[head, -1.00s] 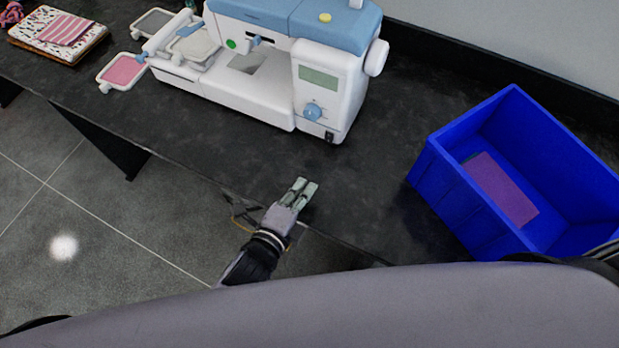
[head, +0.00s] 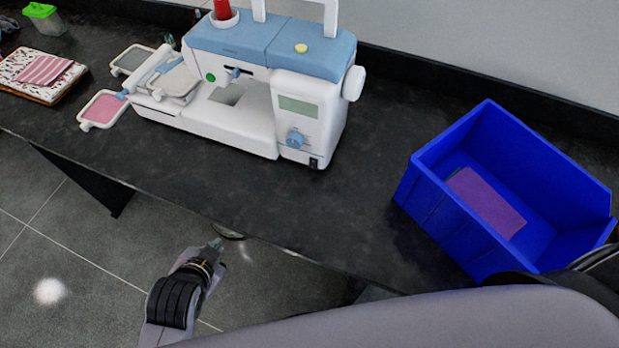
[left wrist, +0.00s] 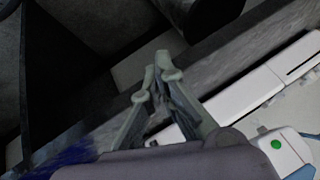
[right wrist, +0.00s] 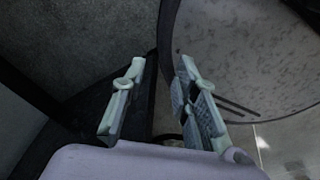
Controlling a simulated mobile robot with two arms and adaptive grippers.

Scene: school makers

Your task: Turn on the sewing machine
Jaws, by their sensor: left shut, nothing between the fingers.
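The white and blue sewing machine (head: 310,110) stands upright on the dark table in the head view. A small black switch (head: 314,163) is at the lower front corner of its right end, below a blue dial (head: 295,139). Its screen looks plain grey-green; I cannot tell whether it is lit. My left gripper (head: 217,243) is by the table's front edge, apart from the machine and to the left of the switch. In the left wrist view its fingertips (left wrist: 163,56) meet, with nothing between them. My right gripper (right wrist: 161,66) is open and empty in the right wrist view.
A blue bin (head: 432,205) with a purple item inside stands right of the machine. Embroidery hoops (head: 103,109) lie at the machine's left, with folded fabric (head: 42,72) farther left. The tabletop between machine and bin is clear.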

